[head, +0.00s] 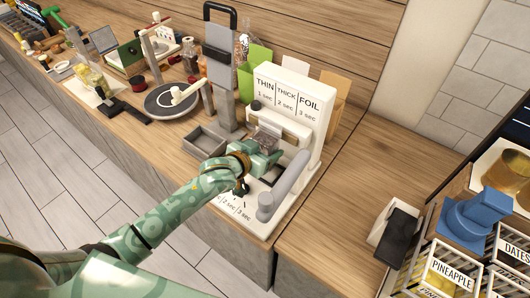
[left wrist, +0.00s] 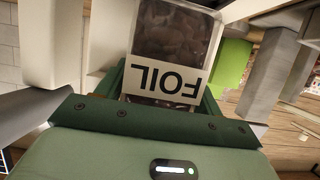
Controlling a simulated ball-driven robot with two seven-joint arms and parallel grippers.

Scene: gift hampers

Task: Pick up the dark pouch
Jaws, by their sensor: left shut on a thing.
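The dark pouch (left wrist: 180,35) is a clear-fronted bag with dark brown contents and a white label reading FOIL, upside down in the left wrist view. My left gripper (left wrist: 165,95) is shut on its labelled end. In the head view the left gripper (head: 262,158) is at the white sealing machine (head: 300,118), and part of the pouch (head: 268,133) shows just beyond the fingers. I cannot tell whether the pouch touches the machine. My right gripper is not in view.
The machine's grey roller arm (head: 286,185) is close to the right of the gripper. A grey tray (head: 203,142) and tall grey stand (head: 220,75) are to the left. Crates (head: 447,272) and a blue tool (head: 470,218) are at right.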

